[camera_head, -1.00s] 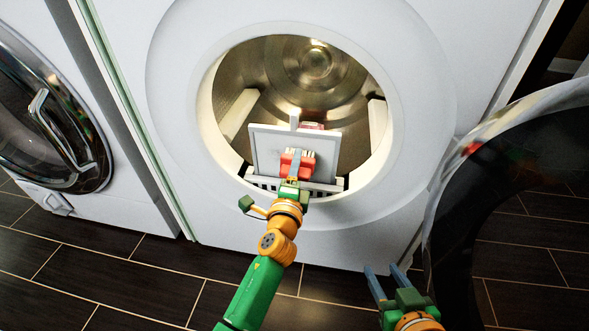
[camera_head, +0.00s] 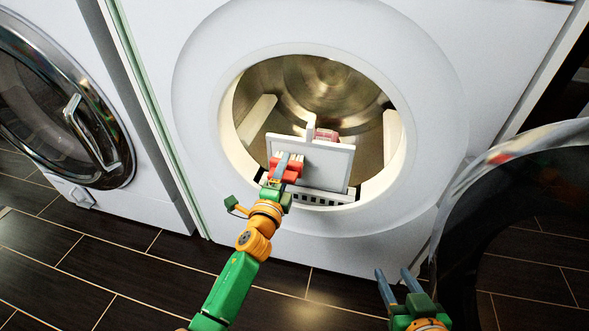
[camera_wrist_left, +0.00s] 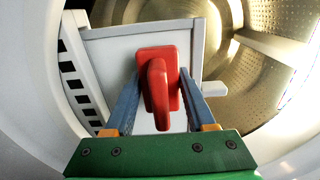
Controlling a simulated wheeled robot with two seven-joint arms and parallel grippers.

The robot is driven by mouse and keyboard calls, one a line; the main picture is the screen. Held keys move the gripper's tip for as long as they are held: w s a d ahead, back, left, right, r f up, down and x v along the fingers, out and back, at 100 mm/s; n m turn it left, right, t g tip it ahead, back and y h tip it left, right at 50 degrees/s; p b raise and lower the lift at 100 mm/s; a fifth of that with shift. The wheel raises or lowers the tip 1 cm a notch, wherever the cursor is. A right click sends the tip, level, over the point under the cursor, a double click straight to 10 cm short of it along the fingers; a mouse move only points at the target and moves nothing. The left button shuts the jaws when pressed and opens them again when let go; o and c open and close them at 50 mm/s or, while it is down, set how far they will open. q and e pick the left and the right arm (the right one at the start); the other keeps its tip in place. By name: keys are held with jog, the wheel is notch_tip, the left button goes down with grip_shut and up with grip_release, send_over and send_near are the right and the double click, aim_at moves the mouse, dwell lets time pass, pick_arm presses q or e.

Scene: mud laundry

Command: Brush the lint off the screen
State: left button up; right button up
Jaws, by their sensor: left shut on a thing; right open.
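The screen (camera_head: 328,167) is a pale, framed panel standing tilted in the lower front of the open dryer mouth. My left gripper (camera_head: 284,166) is shut on a red brush (camera_head: 292,174), in front of the screen's left part. In the left wrist view, the brush (camera_wrist_left: 158,80) sits between the fingers of my left gripper (camera_wrist_left: 157,100), with the screen (camera_wrist_left: 112,62) close behind it. Whether the bristles touch the screen is hidden. I see no clear lint on the visible face. My right gripper (camera_head: 397,285) is open and empty, low at the right.
The metal drum (camera_head: 325,85) lies behind the screen, with a pinkish object (camera_head: 326,135) just behind its top edge. The round dryer door (camera_head: 500,220) hangs open at the right, near my right gripper. Another machine (camera_head: 75,120) stands at the left. The dark tiled floor is clear.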

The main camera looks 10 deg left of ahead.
pick_arm(q)
jog(key=shift+a, duration=0.95)
jog(key=shift+s+a+p, duration=0.1)
jog(key=shift+s+p, duration=0.9)
jog(key=shift+s, duration=1.95)
jog(key=s, duration=0.3)
jog(key=shift+w, duration=0.15)
